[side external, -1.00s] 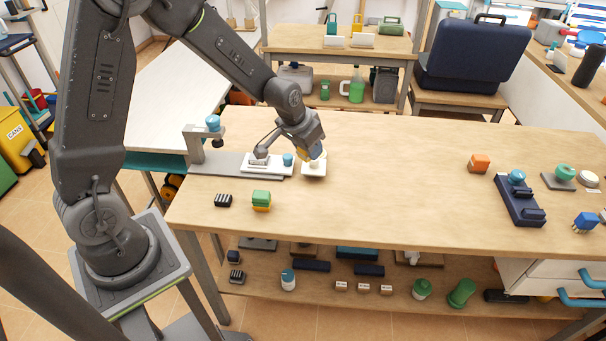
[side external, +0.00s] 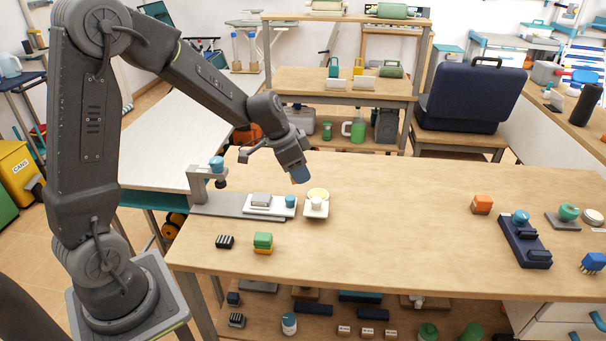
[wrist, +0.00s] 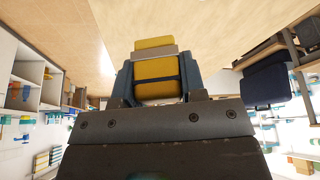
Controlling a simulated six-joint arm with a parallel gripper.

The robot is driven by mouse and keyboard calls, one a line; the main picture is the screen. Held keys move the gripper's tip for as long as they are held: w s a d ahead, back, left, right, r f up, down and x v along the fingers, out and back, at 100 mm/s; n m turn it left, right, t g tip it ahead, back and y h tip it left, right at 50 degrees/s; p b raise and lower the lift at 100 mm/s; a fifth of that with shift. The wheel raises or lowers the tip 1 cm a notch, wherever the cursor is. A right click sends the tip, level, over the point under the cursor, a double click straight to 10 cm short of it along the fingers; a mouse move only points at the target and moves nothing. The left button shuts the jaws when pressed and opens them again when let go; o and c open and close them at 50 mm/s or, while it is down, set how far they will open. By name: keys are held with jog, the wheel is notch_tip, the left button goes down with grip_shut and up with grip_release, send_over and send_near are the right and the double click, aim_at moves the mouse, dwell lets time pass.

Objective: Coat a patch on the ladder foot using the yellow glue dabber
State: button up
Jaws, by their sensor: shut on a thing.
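My gripper (side external: 300,174) is raised above the bench, over the white dish area. In the wrist view, its blue fingers (wrist: 157,78) are shut on the yellow glue dabber (wrist: 155,68), which has a grey band across it. In the side view the dabber is mostly hidden by the gripper. A white dish (side external: 316,210) with a round yellow pad and a pale knob stands on the bench below. To its left, a grey block, likely the ladder foot (side external: 261,199), sits on a white plate on the grey fixture. I cannot see any coating on it.
The grey fixture (side external: 215,207) has an upright arm with a blue knob (side external: 216,163). A green and yellow block (side external: 263,242) and a dark ribbed block (side external: 225,242) lie in front. The bench middle is clear.

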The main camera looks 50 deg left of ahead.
jog(key=a+m+g+h, duration=0.35)
jog(key=a+m, duration=0.55)
jog(key=m, duration=0.3)
jog(key=m+g+y, duration=0.2)
jog(key=m+g, duration=0.2)
jog(key=m, duration=0.6)
send_over(260, 199)
jog(key=shift+d+f, duration=0.15)
jog(key=shift+f, duration=2.3)
jog(key=shift+d+f, duration=0.2)
jog(key=shift+f, duration=2.25)
jog(key=shift+d+f, duration=0.15)
jog(key=shift+f, duration=2.3)
jog(key=shift+w+a+f, duration=0.4)
jog(key=shift+f, duration=0.05)
jog(key=shift+w+a+r, duration=0.25)
jog(key=shift+w+a, duration=0.75)
jog(key=shift+w, duration=0.05)
jog(key=shift+s+d, duration=1.25)
jog(key=shift+s, duration=0.3)
jog(key=shift+w+a, duration=0.1)
jog(key=shift+a, duration=0.2)
jog(key=shift+w+a+r, duration=0.25)
jog(key=shift+w+a, duration=0.9)
jog(key=shift+w, duration=0.05)
jog(key=shift+s+d+f, duration=0.1)
jog(key=shift+s+d, duration=1.3)
notch_tip(260, 199, up, 7)
